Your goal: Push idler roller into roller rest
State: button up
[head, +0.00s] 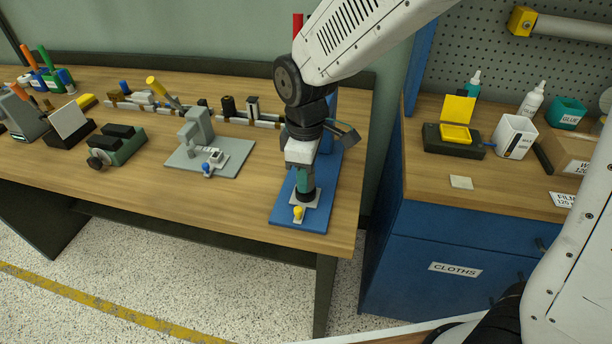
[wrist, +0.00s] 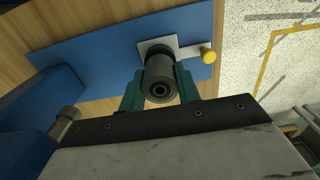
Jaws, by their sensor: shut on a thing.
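My gripper (head: 305,180) points down over the blue base plate (head: 285,221) at the right end of the wooden bench. In the wrist view its green fingers (wrist: 160,93) are closed on either side of a dark grey roller (wrist: 159,77), whose ringed end face is towards the camera. The roller's far end is at a pale square plate (wrist: 151,47) on the blue base (wrist: 95,50); whether it is seated there I cannot tell. A pale lever with a yellow knob (wrist: 208,55) sticks out beside this plate; the knob also shows in the head view (head: 298,212).
A blue upright (head: 329,135) rises behind my gripper. A grey fixture (head: 197,133) with a blue knob stands left on the bench, with a green-and-black device (head: 116,148) farther left. A blue cabinet (head: 440,240) stands right. The bench's front edge is close to the base.

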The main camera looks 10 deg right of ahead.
jog(key=shift+r, duration=2.1)
